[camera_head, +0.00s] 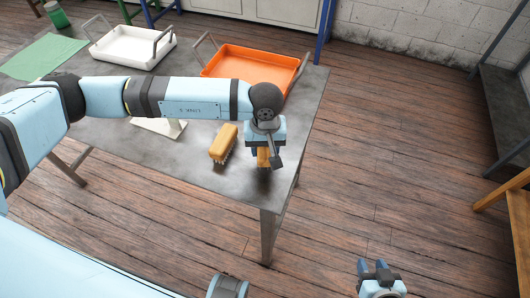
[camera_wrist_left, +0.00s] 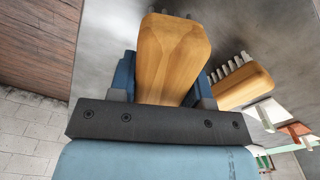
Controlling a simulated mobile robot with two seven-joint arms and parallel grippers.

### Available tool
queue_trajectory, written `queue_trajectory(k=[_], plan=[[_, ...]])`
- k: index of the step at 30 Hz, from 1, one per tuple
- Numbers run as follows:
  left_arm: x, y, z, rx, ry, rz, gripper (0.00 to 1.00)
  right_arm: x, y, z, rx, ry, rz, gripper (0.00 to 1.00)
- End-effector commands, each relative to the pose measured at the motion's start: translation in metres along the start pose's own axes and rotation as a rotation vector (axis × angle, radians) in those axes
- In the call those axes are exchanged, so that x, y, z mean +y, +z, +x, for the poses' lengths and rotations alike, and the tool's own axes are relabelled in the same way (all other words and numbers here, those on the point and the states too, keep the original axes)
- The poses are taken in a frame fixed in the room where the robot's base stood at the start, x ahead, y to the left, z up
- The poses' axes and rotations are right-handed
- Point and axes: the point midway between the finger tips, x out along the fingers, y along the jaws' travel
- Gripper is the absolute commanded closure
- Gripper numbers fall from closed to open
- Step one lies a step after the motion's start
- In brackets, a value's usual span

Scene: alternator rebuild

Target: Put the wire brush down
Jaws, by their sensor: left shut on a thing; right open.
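My left gripper (camera_head: 264,152) is over the right front part of the grey metal table (camera_head: 200,180). It is shut on a wire brush with a wooden block (camera_head: 263,160), which also fills the middle of the left wrist view (camera_wrist_left: 172,55). The brush points bristles down at the tabletop; I cannot tell whether they touch it. A second wooden brush (camera_head: 223,143) lies on the table just left of the held one, and shows at the right in the left wrist view (camera_wrist_left: 245,86). My right gripper (camera_head: 376,268) is open and empty, low over the floor.
An orange tray (camera_head: 290,66) and a white tray (camera_head: 160,38) stand along the table's back. A green mat (camera_head: 38,60) with a green jar (camera_head: 57,16) is at the far left. A whitish piece (camera_head: 158,128) lies under my left arm. The table's front strip is bare.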

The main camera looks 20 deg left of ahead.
Motion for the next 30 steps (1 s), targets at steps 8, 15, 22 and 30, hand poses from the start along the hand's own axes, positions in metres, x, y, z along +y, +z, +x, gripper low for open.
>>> queue_trajectory(k=[8, 15, 22, 30], plan=[[0.000, 0.000, 0.033, -0.001, -0.001, 0.000, 0.74, -0.002, -0.002, -0.001, 0.000, -0.003, -0.004, 0.59], [0.000, 0.000, 0.035, -0.001, -0.001, 0.000, 0.74, -0.002, 0.001, 0.000, -0.001, -0.004, -0.004, 0.59], [0.000, 0.000, 0.036, -0.001, -0.001, 0.000, 0.30, -0.002, 0.003, 0.001, -0.004, -0.004, -0.001, 0.59], [0.000, 0.000, 0.034, -0.001, -0.001, 0.000, 0.30, -0.001, 0.000, 0.000, -0.002, -0.003, -0.001, 0.59]])
